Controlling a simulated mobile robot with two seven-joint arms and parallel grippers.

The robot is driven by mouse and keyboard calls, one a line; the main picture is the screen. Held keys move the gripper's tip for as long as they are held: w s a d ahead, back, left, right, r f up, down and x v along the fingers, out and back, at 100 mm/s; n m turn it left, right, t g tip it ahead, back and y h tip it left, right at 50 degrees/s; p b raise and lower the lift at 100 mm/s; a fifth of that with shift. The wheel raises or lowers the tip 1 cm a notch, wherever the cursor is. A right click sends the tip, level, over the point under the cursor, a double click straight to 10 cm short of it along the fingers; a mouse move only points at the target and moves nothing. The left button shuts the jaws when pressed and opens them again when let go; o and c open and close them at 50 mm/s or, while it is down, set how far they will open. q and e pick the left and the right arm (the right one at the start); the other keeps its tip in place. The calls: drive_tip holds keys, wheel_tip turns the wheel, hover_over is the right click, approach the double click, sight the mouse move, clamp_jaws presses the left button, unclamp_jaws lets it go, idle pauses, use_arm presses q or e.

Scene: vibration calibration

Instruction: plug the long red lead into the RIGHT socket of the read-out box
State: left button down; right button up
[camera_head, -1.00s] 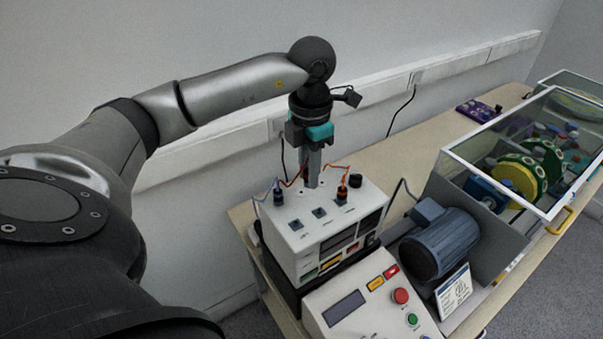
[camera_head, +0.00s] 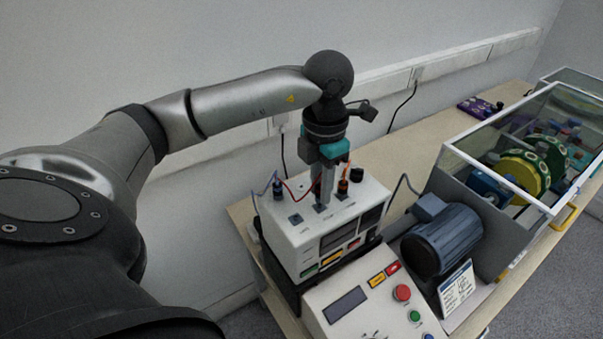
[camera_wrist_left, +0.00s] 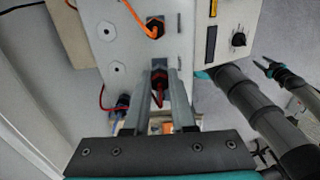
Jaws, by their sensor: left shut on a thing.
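The read-out box (camera_head: 312,243) is white, with a row of square sockets on its top. My left gripper (camera_head: 322,205) points down at the middle socket, which its fingertips partly hide. In the left wrist view the gripper (camera_wrist_left: 160,88) is shut on the red plug (camera_wrist_left: 159,82) of the red lead (camera_wrist_left: 103,98). The plug is beside or over the middle socket (camera_wrist_left: 157,64); contact cannot be told. An orange lead's dark plug (camera_head: 342,187) appears to stand in the right socket, also visible in the wrist view (camera_wrist_left: 155,27). The left socket (camera_head: 296,220) looks empty.
A control panel (camera_head: 352,306) with buttons is in front. A motor (camera_head: 442,243) and a glass-topped case (camera_head: 520,150) are to the right.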

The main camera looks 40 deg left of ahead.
use_arm(q)
drive_tip(key=shift+f+b, duration=1.05)
drive_tip(key=shift+b, duration=0.25)
idle(2.6)
drive_tip(key=shift+m, duration=0.6)
drive_tip(key=shift+m+b, duration=0.75)
drive_tip(key=shift+m, duration=0.45)
drive_tip(key=shift+m, duration=0.4)
drive_tip(key=shift+m+b, duration=0.4)
drive_tip(key=shift+m, duration=0.3)
drive_tip(key=shift+m+b, duration=0.4)
drive_tip(key=shift+m, duration=0.6)
drive_tip(key=shift+m+b, duration=0.8)
drive_tip(key=shift+m, duration=1.3)
drive_tip(key=shift+r, duration=0.1)
